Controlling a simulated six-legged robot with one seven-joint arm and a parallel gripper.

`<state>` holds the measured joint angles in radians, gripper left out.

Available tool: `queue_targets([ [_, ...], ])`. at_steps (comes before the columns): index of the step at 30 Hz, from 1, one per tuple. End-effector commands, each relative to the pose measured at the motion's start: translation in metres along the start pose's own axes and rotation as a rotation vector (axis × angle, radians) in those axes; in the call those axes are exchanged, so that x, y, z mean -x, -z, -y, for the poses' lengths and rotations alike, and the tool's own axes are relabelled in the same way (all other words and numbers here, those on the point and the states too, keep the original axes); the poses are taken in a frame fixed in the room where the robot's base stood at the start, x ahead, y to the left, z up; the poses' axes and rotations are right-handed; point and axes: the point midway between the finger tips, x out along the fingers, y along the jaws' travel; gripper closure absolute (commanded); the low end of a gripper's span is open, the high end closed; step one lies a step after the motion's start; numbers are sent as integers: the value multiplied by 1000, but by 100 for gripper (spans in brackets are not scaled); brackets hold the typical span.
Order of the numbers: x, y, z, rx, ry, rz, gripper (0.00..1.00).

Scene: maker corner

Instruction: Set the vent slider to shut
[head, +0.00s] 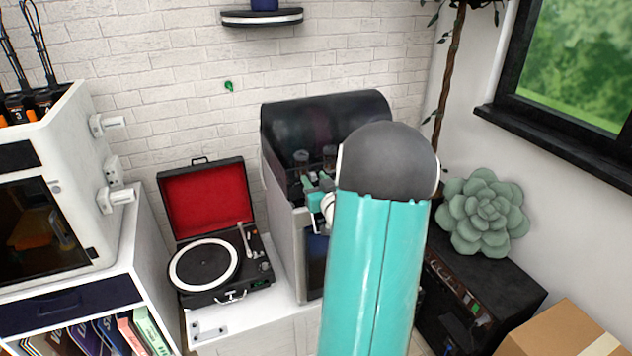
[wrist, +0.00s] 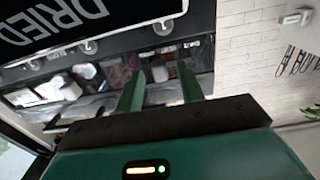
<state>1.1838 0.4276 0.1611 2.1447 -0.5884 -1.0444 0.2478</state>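A grey machine with a dark, curved, see-through lid (head: 325,125) stands against the brick wall, partly hidden behind my teal arm. My gripper (head: 318,192) is at its upper front, mostly hidden by the arm. In the wrist view my gripper (wrist: 160,85) has its two green fingers apart, with a gap between them. Beyond the fingertips is a dark strip with small lettering too small to read, and round knob-like parts (wrist: 163,27). A dark panel with large white letters reading "DRIED" (wrist: 60,20) is at the upper left. I cannot make out the vent slider or its setting.
A red-lined record player (head: 205,265) is left of the machine on a white cabinet. A white-cased unit (head: 85,185) stands further left. A succulent (head: 482,212) on a black box (head: 475,295) and a cardboard box (head: 562,335) are at the right.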

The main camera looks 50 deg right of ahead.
Motion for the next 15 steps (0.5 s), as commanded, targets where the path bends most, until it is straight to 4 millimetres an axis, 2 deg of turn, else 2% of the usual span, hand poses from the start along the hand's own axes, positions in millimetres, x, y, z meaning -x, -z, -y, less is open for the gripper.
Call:
queue_targets([
  [6,0,0,0,0,0,0,64],
  [12,0,0,0,0,-1,1,100],
  [15,0,0,0,0,-1,1,100],
])
